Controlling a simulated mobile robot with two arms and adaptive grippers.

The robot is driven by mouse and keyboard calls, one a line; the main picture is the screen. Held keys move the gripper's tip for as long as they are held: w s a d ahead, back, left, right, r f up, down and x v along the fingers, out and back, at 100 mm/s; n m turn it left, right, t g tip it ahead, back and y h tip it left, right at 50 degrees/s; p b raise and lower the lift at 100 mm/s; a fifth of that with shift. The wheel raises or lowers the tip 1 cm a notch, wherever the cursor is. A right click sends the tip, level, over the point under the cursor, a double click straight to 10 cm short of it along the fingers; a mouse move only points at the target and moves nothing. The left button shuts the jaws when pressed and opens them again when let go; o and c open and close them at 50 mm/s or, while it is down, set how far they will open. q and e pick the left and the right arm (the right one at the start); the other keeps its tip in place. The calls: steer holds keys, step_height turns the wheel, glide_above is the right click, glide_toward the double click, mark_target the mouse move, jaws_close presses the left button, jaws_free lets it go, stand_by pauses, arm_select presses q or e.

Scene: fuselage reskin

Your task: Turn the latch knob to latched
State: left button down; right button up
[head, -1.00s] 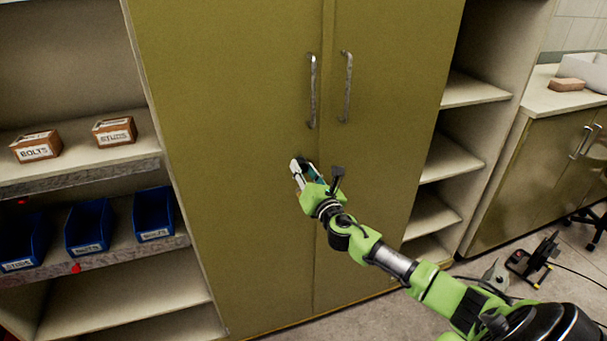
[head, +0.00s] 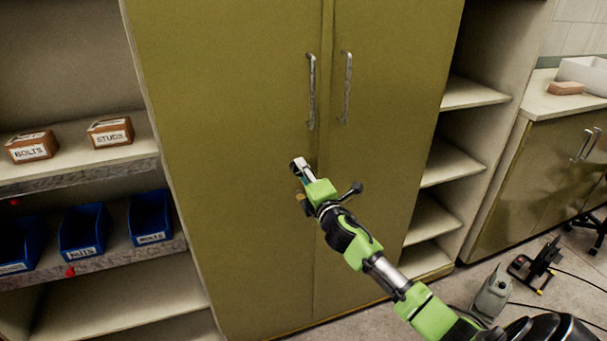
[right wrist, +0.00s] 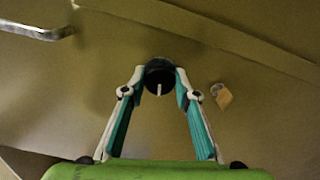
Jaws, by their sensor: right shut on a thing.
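The latch knob (right wrist: 159,74) is a round black knob with a white line, on the olive cabinet door (head: 230,130). In the right wrist view its white line points down toward my palm. My right gripper (right wrist: 160,78) is shut on the knob, one fingertip on each side of it. In the head view my right gripper (head: 299,169) is at the door below the left handle (head: 311,92), and it hides the knob. My left gripper is not in view.
The right door's handle (head: 347,88) is close by, above the gripper. Open shelves with brick-coloured boxes (head: 32,147) and blue bins (head: 84,230) are at left. Empty shelves (head: 452,160) are at right. A grey canister (head: 492,294) stands on the floor.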

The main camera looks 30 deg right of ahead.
steer(key=shift+m, duration=1.2)
steer(key=o, duration=1.1)
steer(key=shift+c, duration=0.2)
steer(key=shift+d, duration=0.1)
steer(key=shift+f, duration=0.1)
steer(key=v, duration=1.2)
